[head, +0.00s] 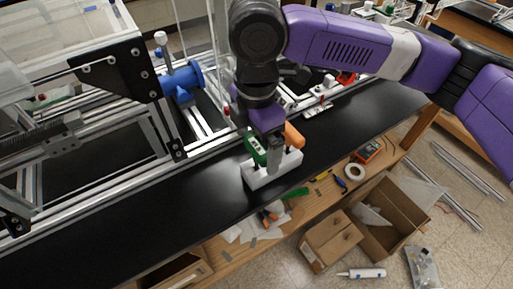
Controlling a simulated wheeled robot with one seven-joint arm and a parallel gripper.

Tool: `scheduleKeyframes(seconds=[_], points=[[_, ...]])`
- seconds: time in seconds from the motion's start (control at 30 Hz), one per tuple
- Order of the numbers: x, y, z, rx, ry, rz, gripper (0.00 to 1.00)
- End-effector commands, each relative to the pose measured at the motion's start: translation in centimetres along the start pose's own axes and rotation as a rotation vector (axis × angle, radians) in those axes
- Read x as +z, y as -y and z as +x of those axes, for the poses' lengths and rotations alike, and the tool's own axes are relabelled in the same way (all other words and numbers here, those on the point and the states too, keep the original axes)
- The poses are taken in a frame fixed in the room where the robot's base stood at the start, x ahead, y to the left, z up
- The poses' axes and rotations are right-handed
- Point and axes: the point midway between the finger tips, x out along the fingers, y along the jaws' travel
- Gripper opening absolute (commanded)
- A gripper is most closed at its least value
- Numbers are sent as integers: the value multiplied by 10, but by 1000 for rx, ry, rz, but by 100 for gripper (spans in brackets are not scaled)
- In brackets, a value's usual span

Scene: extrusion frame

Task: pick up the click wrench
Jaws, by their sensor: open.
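A white holder block (261,179) stands on the black bench top. A green tool with a small display (254,148) stands in its left part. An orange-handled tool (294,136) stands at its right side. I cannot tell for sure which of these is the click wrench, or whether it is hidden behind my gripper. My gripper (275,160) points down over the middle of the holder, between the green and orange tools. It is open. Its fingers hide part of the holder, and I cannot tell whether they touch anything.
The aluminium extrusion frame (185,75) with a blue cylindrical part (182,80) stands behind and left. The black bench top (125,205) is clear to the left of the holder. Below, a wooden shelf (235,250) holds loose tools, and cardboard boxes (330,240) stand on the floor.

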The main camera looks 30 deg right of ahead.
Motion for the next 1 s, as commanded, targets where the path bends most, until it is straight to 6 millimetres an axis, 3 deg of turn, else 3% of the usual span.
scheduleKeyframes(seconds=[0.33, 0.67, 1.0], points=[[0, 0, 9, 0, 0, 1, 100], [0, 0, 9, 0, 0, 0, 36], [0, 0, 5, 1, 0, 0, 36]])
